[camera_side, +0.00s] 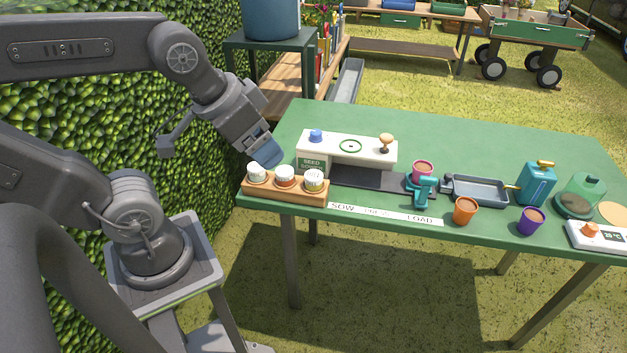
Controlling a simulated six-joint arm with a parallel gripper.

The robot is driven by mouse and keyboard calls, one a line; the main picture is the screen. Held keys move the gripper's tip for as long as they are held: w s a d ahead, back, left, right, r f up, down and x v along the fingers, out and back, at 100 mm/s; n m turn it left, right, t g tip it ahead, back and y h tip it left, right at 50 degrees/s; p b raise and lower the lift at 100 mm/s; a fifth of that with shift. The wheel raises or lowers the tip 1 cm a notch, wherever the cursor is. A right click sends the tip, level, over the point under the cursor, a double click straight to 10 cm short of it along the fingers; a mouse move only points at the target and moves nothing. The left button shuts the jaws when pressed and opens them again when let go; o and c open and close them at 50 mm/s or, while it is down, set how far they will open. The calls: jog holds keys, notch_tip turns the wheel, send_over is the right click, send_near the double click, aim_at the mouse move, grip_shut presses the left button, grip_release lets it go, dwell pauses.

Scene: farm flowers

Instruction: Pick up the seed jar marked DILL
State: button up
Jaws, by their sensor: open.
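Three small seed jars stand upright side by side in a wooden rack (286,195) at the left end of the green table. The left jar (257,173) and the middle jar (285,177) have pale lids, as does the right jar (314,181). Their labels are too small to read, so I cannot tell which is marked DILL. My gripper (264,154) is open and empty, pointing down just above and behind the left and middle jars. Its fingers are partly hidden by their angle.
A white seed station (348,147) with a blue knob and a wooden knob stands right behind the rack. A teal press (424,190), orange pot (465,210), grey tray (478,189) and purple pot (530,221) stand farther right. The table's back is clear.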

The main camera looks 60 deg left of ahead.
jog(key=shift+o, duration=0.5)
jog(key=n+g+y, duration=0.2)
jog(key=n+g, duration=0.4)
jog(key=n, duration=1.2)
send_over(314, 175)
jog(key=d, duration=0.2)
notch_tip(314, 175, down, 13)
jog(key=f, duration=0.5)
jog(key=a+f, duration=0.1)
jog(key=f, duration=0.2)
jog(key=shift+f, duration=0.25)
jog(key=shift+a+f, duration=0.2)
jog(key=shift+f, duration=0.65)
jog(key=shift+a+f, duration=0.25)
jog(key=shift+f, duration=0.65)
jog(key=shift+a+f, duration=0.2)
jog(key=shift+f, duration=0.65)
jog(key=c, duration=1)
